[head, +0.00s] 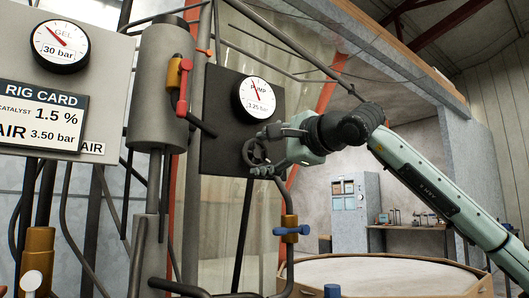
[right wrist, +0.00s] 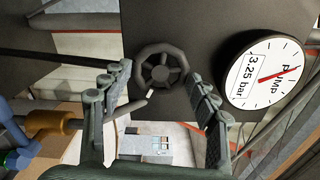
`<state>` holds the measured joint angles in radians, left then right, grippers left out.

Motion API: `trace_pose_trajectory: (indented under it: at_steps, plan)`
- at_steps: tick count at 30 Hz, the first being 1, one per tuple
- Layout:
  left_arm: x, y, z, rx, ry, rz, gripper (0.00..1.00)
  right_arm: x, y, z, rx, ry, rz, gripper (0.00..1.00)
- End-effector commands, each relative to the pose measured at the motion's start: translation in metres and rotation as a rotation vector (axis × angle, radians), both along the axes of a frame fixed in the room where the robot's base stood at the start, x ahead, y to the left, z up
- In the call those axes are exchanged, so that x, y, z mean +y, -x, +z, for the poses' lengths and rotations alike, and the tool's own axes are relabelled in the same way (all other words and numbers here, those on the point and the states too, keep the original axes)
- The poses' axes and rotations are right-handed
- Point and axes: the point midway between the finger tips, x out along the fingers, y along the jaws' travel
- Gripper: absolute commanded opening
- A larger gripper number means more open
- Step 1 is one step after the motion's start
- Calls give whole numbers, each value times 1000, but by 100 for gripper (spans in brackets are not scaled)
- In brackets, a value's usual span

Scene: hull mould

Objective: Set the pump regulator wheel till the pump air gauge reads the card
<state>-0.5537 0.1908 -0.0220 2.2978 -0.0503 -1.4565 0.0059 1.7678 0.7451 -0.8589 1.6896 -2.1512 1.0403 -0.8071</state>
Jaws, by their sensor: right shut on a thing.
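The pump air gauge (head: 256,97) is a white dial on a dark panel, with a red needle and the readout 3.25 bar; it also shows in the right wrist view (right wrist: 268,70). The dark spoked regulator wheel (head: 250,155) sits below it on the panel; it also shows in the right wrist view (right wrist: 161,68). My right gripper (head: 266,151) is shut on the wheel, with one finger on each side of it. The rig card (head: 40,112) at the left reads catalyst 1.5 % and air 3.50 bar. My left gripper is not in view.
A gel gauge (head: 60,46) reading 30 bar is above the card. A grey cylinder (head: 160,85) with a red-handled valve (head: 182,88) stands between card and pump panel (head: 218,135). A blue-handled valve (head: 291,231) is on a pipe below the wheel.

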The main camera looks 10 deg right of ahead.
Motion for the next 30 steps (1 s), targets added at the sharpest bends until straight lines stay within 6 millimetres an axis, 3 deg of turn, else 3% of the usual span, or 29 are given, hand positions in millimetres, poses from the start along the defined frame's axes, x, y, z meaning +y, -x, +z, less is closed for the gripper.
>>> trace_pose_trajectory:
  at_steps: [6,7,12,23,30]
  plan:
    - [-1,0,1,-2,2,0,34,0,0,2,-4,-2,1,31]
    - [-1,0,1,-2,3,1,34,0,0,2,-4,-2,1,62]
    - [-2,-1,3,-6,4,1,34,0,0,1,-2,-2,1,81]
    - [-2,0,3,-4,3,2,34,-2,4,1,-1,-1,0,81]
    - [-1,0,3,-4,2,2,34,-18,41,1,-3,-1,-2,81]
